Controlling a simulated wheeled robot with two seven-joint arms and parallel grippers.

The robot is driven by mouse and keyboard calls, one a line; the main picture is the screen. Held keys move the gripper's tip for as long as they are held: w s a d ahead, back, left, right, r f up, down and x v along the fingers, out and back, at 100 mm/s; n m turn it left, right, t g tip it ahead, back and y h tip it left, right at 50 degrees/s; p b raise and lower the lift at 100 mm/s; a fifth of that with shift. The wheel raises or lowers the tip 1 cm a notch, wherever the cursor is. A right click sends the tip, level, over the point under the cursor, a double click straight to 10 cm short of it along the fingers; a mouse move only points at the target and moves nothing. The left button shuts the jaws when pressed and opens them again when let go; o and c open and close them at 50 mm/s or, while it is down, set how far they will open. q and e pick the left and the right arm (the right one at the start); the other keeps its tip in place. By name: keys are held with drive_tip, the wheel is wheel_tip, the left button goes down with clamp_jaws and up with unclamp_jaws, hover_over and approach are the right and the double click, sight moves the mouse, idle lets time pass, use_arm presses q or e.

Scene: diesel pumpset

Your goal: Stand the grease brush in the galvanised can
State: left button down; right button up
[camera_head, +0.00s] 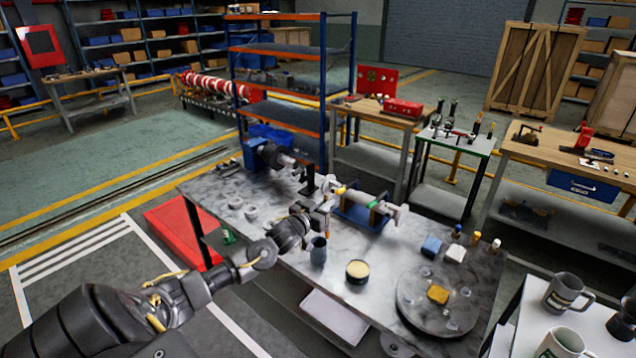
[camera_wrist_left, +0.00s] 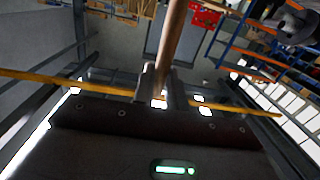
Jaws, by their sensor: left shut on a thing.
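My left gripper (camera_head: 325,206) is over the metal-topped bench, just above and behind the galvanised can (camera_head: 318,250). The can is a small grey-blue cup standing upright near the bench's front edge. In the left wrist view the gripper (camera_wrist_left: 160,90) is shut on the brush's wooden handle (camera_wrist_left: 172,38), which runs up and away from the fingers. The can does not show in the left wrist view. My right gripper is not in view.
A round tin with cream contents (camera_head: 357,270) stands right of the can. A round grey plate (camera_head: 437,300) with a yellow block (camera_head: 438,294) lies further right. A pump shaft assembly on a blue stand (camera_head: 362,212) is behind the gripper. Bearing rings (camera_head: 251,212) lie left.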

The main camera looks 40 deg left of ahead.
use_arm(q)
drive_tip(key=shift+y, duration=0.5)
drive_tip(key=a+r, duration=0.1)
drive_tip(key=a, duration=0.1)
drive_tip(key=w+a+r, duration=0.1)
drive_tip(key=a, duration=0.1)
drive_tip(key=shift+r, duration=0.35)
drive_tip(key=shift+d+f, duration=0.1)
drive_tip(key=shift+f, duration=0.1)
wheel_tip(320, 180, down, 12)
drive_tip(key=b, duration=0.9)
drive_tip(key=shift+f+b, duration=0.2)
drive_tip(key=shift+b, duration=0.1)
drive_tip(key=c, duration=1.3)
unclamp_jaws()
drive_tip(key=shift+c, duration=0.2)
